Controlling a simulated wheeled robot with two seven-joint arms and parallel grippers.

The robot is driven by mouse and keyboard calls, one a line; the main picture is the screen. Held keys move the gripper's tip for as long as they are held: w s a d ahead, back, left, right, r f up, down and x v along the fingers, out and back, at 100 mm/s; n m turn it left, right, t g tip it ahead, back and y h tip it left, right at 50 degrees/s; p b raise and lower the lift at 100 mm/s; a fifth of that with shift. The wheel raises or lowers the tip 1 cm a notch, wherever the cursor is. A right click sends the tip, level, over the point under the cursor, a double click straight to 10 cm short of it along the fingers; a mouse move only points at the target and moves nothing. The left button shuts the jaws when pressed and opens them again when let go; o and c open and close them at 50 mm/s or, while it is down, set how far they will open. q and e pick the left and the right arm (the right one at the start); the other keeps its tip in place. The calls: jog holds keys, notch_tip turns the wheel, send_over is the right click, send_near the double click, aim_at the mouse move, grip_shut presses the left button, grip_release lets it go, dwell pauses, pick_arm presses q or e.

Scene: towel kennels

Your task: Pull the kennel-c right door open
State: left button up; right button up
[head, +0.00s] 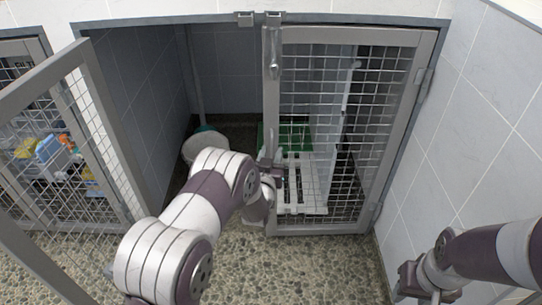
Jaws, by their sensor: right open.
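The right mesh door (415,110) has a grey metal frame. Its hinges are on the right side, and it appears to stand in or close to its opening. A latch (273,65) shows near the top of its left upright. My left gripper (272,172) is at the middle of that left upright, around handle height. My own wrist hides part of it, so I cannot tell whether it is shut or touching a handle. My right gripper (412,284) is open and empty at the lower right, in front of the tiled wall and apart from the door.
The left mesh door (106,134) stands swung out to the left. Behind it are coloured items (52,158). Inside the kennel are a white bucket (205,147), a green mat (297,133) and a white slatted platform (312,190). A tiled wall (480,140) bounds the right; pebbled floor (310,268) in front is clear.

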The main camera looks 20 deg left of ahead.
pick_arm(q)
grip_shut()
dwell(1.3)
